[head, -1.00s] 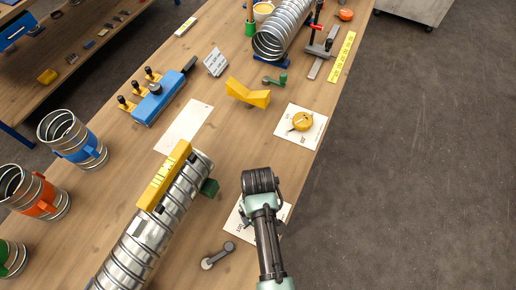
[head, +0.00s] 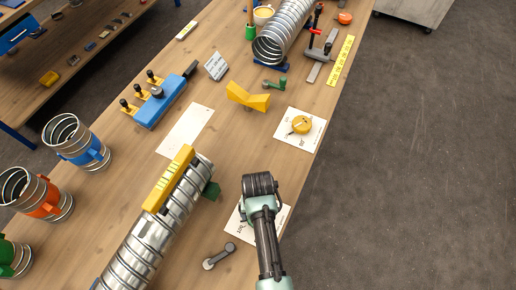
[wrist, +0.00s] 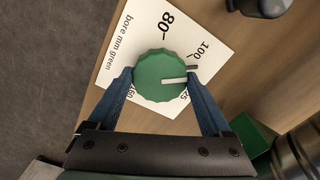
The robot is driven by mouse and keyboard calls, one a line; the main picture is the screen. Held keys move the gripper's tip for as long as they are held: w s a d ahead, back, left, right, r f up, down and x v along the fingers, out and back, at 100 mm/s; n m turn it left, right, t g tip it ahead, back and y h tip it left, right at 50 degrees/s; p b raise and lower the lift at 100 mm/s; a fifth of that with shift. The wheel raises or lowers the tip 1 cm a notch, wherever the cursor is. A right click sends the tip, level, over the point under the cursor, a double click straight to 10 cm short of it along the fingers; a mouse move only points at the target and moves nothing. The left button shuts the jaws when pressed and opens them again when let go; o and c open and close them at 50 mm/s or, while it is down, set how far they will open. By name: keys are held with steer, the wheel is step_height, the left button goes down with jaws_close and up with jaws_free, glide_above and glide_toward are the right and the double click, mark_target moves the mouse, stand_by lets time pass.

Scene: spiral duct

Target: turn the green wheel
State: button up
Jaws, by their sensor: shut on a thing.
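The green wheel (wrist: 158,76) is a ridged round knob with a pale pointer line, set on a white dial card (wrist: 205,32) printed with numbers and "bore mm green". In the wrist view my gripper (wrist: 160,84) has its two blue fingers on either side of the wheel, shut on it. The pointer line lies roughly level, towards the right of the picture. In the head view my arm hides the wheel, and only parts of its card (head: 236,224) show.
A spiral duct (head: 150,235) with a yellow level (head: 168,180) on top lies left of my gripper, with a green block (head: 211,191) at its side. A grey crank (head: 218,256) lies nearby. A yellow wheel (head: 301,124) on its own card sits farther back. The table's right edge is close.

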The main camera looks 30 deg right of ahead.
steer(key=shift+w, duration=0.15)
stand_by(0.3)
steer(key=o, duration=1.2)
steer(key=shift+c, duration=0.2)
steer(key=shift+r, duration=0.1)
step_height(320, 180, up, 13)
steer(key=b, duration=0.1)
steer(key=shift+b, duration=0.3)
